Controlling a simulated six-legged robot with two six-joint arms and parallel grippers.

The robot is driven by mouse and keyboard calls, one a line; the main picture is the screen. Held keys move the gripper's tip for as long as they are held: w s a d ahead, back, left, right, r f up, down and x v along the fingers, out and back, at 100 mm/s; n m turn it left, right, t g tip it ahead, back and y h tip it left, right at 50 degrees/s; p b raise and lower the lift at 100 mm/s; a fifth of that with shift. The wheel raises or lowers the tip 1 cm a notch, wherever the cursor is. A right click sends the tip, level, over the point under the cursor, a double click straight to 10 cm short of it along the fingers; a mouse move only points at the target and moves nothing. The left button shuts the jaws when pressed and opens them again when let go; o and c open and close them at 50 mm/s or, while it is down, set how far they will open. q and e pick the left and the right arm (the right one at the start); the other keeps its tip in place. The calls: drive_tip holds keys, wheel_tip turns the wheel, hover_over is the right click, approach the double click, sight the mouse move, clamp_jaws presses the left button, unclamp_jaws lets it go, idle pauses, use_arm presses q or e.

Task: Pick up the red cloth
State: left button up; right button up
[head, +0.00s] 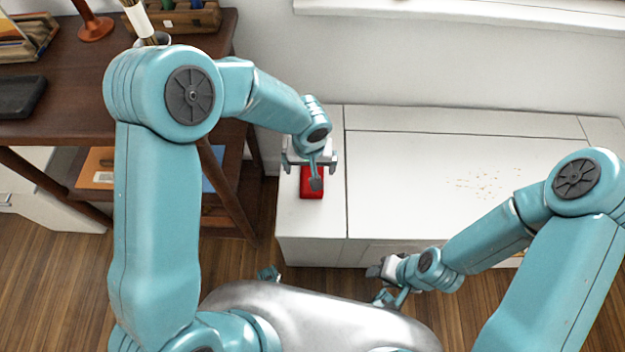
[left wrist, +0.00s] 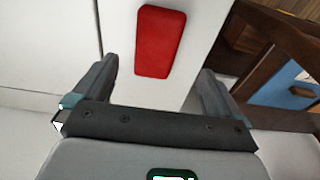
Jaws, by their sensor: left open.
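The red cloth (head: 311,186) is a small folded block lying on the left end of the white cabinet top. It also shows whole in the left wrist view (left wrist: 160,42), ahead of the fingers and between their lines. My left gripper (head: 310,162) is over the cloth, with its jaws apart and nothing between them. In the left wrist view its two fingers (left wrist: 157,85) are spread wide, and the cloth appears apart from them. In the head view the wrist and gripper hide part of the cloth. My right gripper (head: 376,268) is in front of the cabinet, away from the cloth; its jaw opening is unclear.
The white cabinet (head: 420,160) has a mostly clear top, with small crumbs (head: 475,184) towards the right. A dark wooden desk (head: 75,75) stands at the left, with a lower shelf and several items on it. The wall and a white sill (head: 480,12) are behind.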

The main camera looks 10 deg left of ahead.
use_arm(q)
drive_tip(key=shift+w+f, duration=0.2)
drive_tip(key=shift+f, duration=0.6)
drive_tip(key=f, duration=0.1)
drive_tip(key=f+b, duration=0.1)
drive_tip(key=f, duration=0.3)
drive_tip(key=shift+w+d+b, duration=0.15)
drive_tip(key=shift+d+b, duration=0.1)
drive_tip(key=shift+b, duration=0.05)
drive_tip(key=c, duration=1.1)
